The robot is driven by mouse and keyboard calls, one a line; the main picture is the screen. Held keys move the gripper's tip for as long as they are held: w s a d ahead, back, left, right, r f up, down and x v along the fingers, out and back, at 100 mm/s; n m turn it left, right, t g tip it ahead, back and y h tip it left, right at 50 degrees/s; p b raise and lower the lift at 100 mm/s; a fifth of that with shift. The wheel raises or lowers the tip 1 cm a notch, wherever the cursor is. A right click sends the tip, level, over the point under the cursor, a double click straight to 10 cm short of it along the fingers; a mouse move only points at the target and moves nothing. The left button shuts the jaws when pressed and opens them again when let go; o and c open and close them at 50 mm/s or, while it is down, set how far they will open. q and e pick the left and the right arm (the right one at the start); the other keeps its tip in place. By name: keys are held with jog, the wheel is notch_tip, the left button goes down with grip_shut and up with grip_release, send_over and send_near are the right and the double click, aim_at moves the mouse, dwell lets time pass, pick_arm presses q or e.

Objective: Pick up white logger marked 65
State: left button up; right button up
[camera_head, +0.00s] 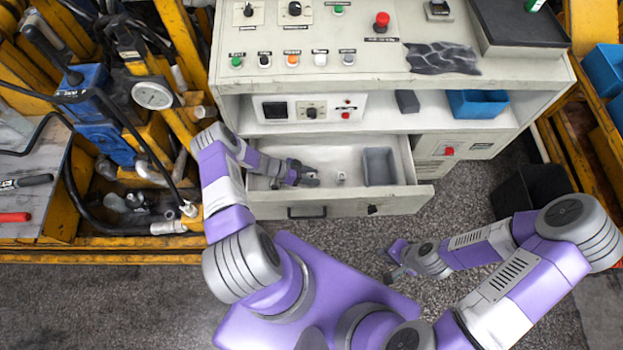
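A small white object (341,178) lies on the floor of the open drawer (408,160), near its middle. It may be the logger, but no number can be read on it at this size. My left gripper (314,176) reaches into the drawer from the left. It is just left of the small white object and apart from it, with its fingertips apart and nothing visible between them. My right gripper (388,266) is low at the centre right, in front of the drawer and over the grey floor. Its fingers look spread and empty.
A grey bin (379,166) stands in the drawer, right of the white object. The cabinet shelf above holds a control box (309,108), a dark block (407,101) and a blue bin (477,103). Yellow racks flank the cabinet. A black bin (541,188) stands at the right.

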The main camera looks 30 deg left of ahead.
pick_arm(q)
jog(key=shift+s, duration=0.1)
jog(key=c, duration=0.6)
